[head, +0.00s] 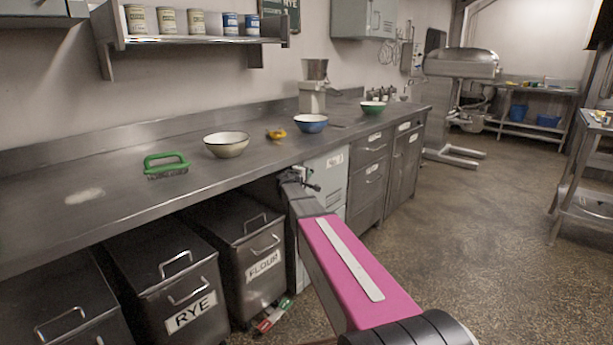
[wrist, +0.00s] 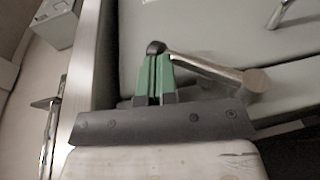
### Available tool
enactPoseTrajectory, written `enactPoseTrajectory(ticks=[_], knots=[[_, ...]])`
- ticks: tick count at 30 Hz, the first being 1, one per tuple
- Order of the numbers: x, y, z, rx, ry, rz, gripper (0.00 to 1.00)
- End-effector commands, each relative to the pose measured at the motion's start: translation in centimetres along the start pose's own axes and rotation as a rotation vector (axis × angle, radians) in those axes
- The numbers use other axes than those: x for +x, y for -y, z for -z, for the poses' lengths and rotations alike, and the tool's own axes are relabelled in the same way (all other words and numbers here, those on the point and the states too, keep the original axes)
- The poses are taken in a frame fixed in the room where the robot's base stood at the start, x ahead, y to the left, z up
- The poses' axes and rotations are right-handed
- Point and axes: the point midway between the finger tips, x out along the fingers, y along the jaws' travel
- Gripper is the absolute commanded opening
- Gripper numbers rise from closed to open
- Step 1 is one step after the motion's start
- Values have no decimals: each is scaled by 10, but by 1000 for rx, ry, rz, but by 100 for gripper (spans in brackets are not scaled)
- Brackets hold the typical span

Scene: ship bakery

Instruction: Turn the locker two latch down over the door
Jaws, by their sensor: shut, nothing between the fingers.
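The pale locker door (head: 333,182) with a small label is under the counter, just beyond my arm. The latch (wrist: 205,67) shows in the wrist view as a metal lever with a dark round knob (wrist: 156,47) at its left end and a thick round hub at its right. It slants slightly down to the right. My gripper's green fingers (wrist: 154,76) are shut with nothing between them. Their tips are right at the knob end; I cannot tell whether they touch it. In the head view my gripper (head: 308,183) is small and dark in front of the locker's upper part.
The steel counter (head: 110,165) runs above, holding a green brush (head: 166,164), a cream bowl (head: 227,145) and a blue bowl (head: 311,124). Flour (head: 250,258) and rye (head: 165,280) bins stand left of the locker.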

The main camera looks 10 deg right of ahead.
Motion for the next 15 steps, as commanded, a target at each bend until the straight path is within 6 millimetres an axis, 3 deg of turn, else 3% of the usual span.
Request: enactPoseTrajectory(ticks=[10, 15], knots=[[-2, 0, 0, 0, 0, 0, 0], [-21, 0, -2, 0, 0, 0, 0]])
